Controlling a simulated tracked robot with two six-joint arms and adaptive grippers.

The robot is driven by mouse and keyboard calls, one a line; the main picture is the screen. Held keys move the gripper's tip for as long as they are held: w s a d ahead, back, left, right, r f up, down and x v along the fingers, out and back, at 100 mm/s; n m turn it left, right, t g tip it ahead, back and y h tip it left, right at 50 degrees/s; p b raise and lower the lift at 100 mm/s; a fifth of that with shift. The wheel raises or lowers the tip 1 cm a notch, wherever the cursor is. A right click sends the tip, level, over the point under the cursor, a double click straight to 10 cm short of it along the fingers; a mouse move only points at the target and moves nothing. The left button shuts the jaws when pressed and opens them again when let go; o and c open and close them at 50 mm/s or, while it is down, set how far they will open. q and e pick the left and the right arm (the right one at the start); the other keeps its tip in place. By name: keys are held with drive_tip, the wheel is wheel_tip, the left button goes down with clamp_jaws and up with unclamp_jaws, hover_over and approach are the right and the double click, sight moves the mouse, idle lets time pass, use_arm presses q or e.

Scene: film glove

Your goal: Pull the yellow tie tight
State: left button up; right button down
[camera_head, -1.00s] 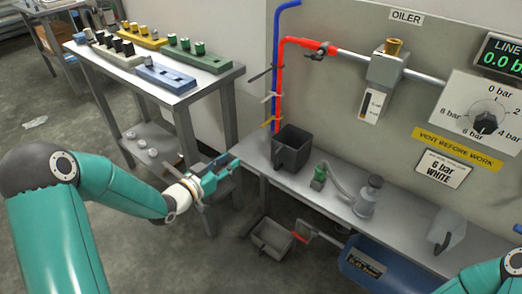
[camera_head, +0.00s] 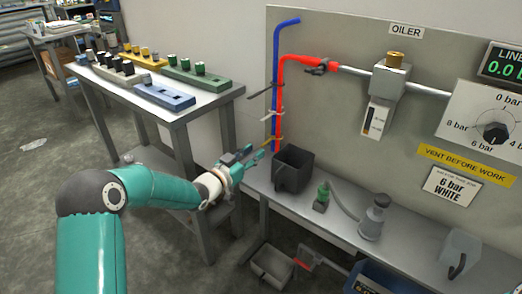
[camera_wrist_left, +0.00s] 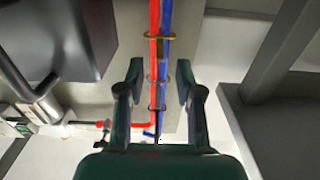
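The yellow tie (camera_head: 274,138) is a loop around the blue pipe (camera_head: 275,65) and the red pipe (camera_head: 281,90), low on them. It also shows in the left wrist view (camera_wrist_left: 148,36), with the loop standing out past the pipes. A white tie (camera_head: 270,115) and a black tie (camera_head: 262,90) sit higher on the pipes. My left gripper (camera_head: 252,156) is just left of the yellow tie, pointing at the pipes. In the left wrist view its two fingers (camera_wrist_left: 160,80) are apart with nothing gripped; the pipes show beyond the gap. My right gripper is out of view.
A dark open bin (camera_head: 293,168) stands on the bench right beside the pipes' lower ends. A side table (camera_head: 215,95) with coloured blocks stands behind my left arm. A green-topped fitting (camera_head: 322,196) and a grey bottle (camera_head: 373,217) are farther along the bench.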

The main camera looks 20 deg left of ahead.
sight(266, 142)
use_arm(q)
drive_tip(key=shift+x, duration=1.85)
drive_tip(key=shift+c, duration=0.3)
clamp_jaws()
